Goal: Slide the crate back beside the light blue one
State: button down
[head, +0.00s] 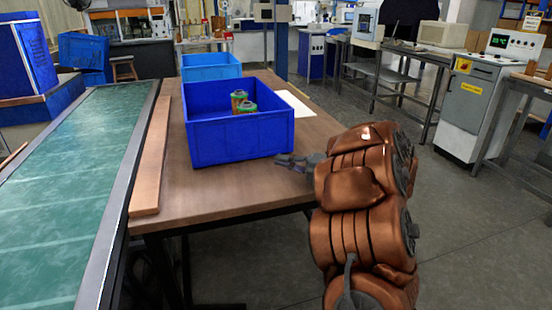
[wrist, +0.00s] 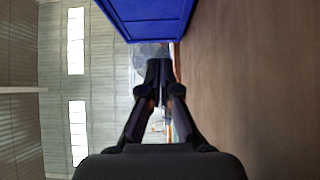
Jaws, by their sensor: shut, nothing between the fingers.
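The dark blue crate (head: 240,140) stands on the wooden table (head: 190,195), with two cartridges (head: 239,100) with green ends inside. The light blue crate (head: 210,67) stands behind it on the same table. My gripper (head: 290,160) is at the near right corner of the dark blue crate, low over the table. It is shut and empty. In the wrist view the gripper (wrist: 160,65) points at the dark blue crate's wall (wrist: 150,20). I cannot tell whether the fingertips touch the crate.
A green conveyor (head: 75,180) runs along the left, with a wooden strip (head: 153,150) beside it on the table's left side. A white sheet (head: 295,103) lies right of the dark blue crate. The front of the table is clear.

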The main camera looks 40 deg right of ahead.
send_near(242, 146)
jog(key=w+a, duration=0.1)
jog(key=a, duration=0.1)
jog(key=w+a, duration=0.1)
jog(key=a, duration=0.1)
jog(key=shift+w+a+r, duration=0.1)
jog(key=shift+w+r, duration=0.05)
jog(key=shift+w, duration=0.05)
jog(key=shift+w+d, duration=0.45)
jog(key=shift+w, duration=0.4)
jog(key=shift+w+d, duration=0.3)
jog(key=shift+w, duration=0.45)
